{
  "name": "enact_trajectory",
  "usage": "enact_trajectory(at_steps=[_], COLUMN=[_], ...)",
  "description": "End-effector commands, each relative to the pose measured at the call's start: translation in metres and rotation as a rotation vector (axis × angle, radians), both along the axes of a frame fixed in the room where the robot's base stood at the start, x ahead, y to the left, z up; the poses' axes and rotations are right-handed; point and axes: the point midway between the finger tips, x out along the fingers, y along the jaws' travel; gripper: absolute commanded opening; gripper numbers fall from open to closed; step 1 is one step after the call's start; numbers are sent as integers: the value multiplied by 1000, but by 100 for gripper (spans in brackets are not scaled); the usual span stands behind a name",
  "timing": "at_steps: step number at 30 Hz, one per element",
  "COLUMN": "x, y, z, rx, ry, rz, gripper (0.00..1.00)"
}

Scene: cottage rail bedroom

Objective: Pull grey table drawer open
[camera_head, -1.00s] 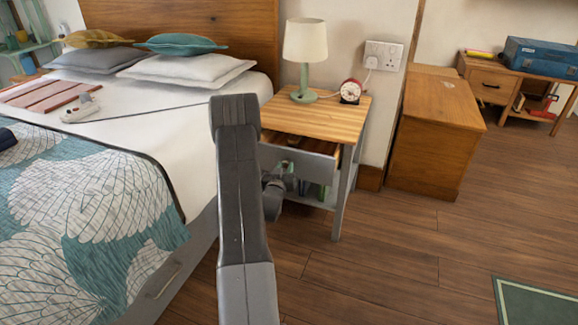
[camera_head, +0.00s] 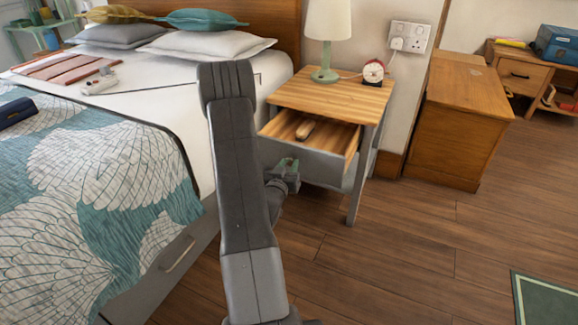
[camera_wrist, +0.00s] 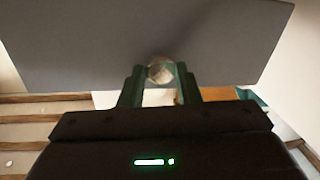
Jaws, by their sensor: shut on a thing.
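The bedside table (camera_head: 338,95) has a wooden top and grey legs. Its grey-fronted drawer (camera_head: 318,168) stands well out from under the top, and a tan oblong object (camera_head: 305,129) lies inside it. My gripper (camera_head: 288,167) is at the drawer front, partly hidden by my arm in the head view. In the wrist view my gripper (camera_wrist: 160,84) is shut on a round pale knob (camera_wrist: 161,69) on the grey drawer front (camera_wrist: 130,35).
A lamp (camera_head: 327,35) and a red alarm clock (camera_head: 373,71) stand on the tabletop. The bed (camera_head: 150,130) is close on the left. A wooden chest (camera_head: 455,125) stands to the right. The floor (camera_head: 410,250) in front is clear.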

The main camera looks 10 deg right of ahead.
Motion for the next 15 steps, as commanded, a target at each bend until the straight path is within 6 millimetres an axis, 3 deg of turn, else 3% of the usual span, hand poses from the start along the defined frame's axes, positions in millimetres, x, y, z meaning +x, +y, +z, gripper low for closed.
enact_trajectory(at_steps=[3, 4, 7, 15], x=[1, 1, 1, 0], y=[1, 1, 0, 0], z=[0, 0, 0, 0], rx=[0, 0, 0, 0], ry=[-1, -1, -1, 0], rz=[2, 2, 1, 1], gripper=[0, 34, 52, 52])
